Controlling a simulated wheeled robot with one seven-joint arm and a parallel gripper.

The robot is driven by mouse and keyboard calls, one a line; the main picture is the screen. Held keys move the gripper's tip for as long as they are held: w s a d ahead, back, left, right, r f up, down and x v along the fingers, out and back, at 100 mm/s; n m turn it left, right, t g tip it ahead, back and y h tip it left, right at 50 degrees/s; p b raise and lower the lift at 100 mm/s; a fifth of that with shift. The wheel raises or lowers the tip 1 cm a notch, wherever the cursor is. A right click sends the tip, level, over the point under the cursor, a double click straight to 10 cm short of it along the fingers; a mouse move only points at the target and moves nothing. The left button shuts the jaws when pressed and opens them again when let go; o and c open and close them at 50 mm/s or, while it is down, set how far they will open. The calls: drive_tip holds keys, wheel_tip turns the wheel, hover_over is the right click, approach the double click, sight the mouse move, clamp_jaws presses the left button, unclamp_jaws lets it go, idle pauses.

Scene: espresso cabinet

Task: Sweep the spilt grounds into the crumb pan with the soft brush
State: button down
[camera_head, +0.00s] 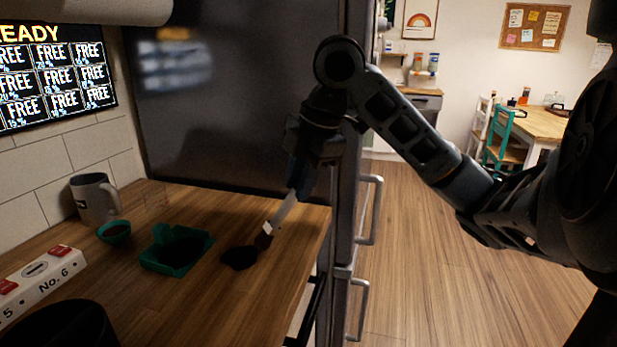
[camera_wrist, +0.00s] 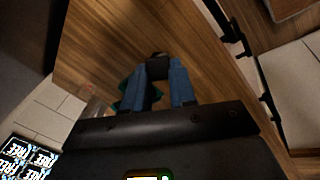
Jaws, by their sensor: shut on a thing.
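My gripper (camera_head: 299,186) is shut on the soft brush (camera_head: 280,215), which has a pale handle and a dark bristle end. The brush slants down to the left, its lower end at the right edge of the spilt grounds (camera_head: 238,259). The grounds form a dark patch on the wooden counter. The green crumb pan (camera_head: 152,262) sits left of the grounds, with a dark interior. In the wrist view, the blue fingers of my gripper (camera_wrist: 162,66) have the dark brush end (camera_wrist: 158,56) beyond their tips, and part of the green pan (camera_wrist: 127,97) shows behind them.
A grey mug (camera_head: 93,200) and a small green bowl (camera_head: 115,238) stand left of the pan. A white numbered strip (camera_head: 42,280) and a dark round container (camera_head: 62,318) are at front left. The counter (camera_head: 215,310) ends at right, beside drawers with handles. A dark panel stands behind.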

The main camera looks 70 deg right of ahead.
drive_tip(key=shift+w+a+p, duration=0.95)
drive_tip(key=shift+w+a, duration=1.55)
drive_tip(key=shift+w, duration=3.45)
drive_tip(key=shift+r+p, duration=2.1)
drive_tip(key=shift+r, duration=0.7)
drive_tip(key=shift+w, duration=0.1)
